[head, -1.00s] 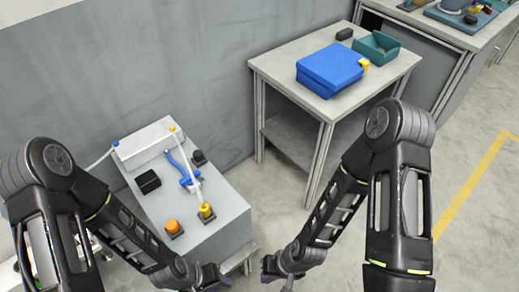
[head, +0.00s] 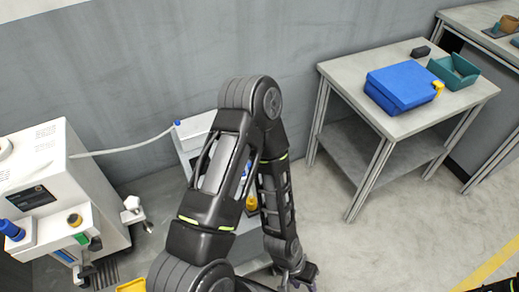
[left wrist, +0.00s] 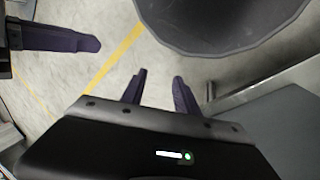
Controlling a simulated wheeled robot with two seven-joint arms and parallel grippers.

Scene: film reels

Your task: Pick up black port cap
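No black port cap can be made out for certain now. A small black piece (head: 421,52) lies on the grey table behind the blue case, too small to identify. The grey bench (head: 196,124), where dark pieces showed earlier, is mostly hidden behind my left arm. My left gripper (head: 297,276) is low at the bottom centre, over the floor. In the left wrist view its two fingers (left wrist: 159,82) are apart with nothing between them. A dark finger at the left of that view seems to be my right gripper's; its opening cannot be judged.
A white machine (head: 62,170) with a hose stands at the left. A grey table (head: 455,105) at the right holds a blue case (head: 400,87) and a teal tray (head: 455,72). The floor between bench and table is clear.

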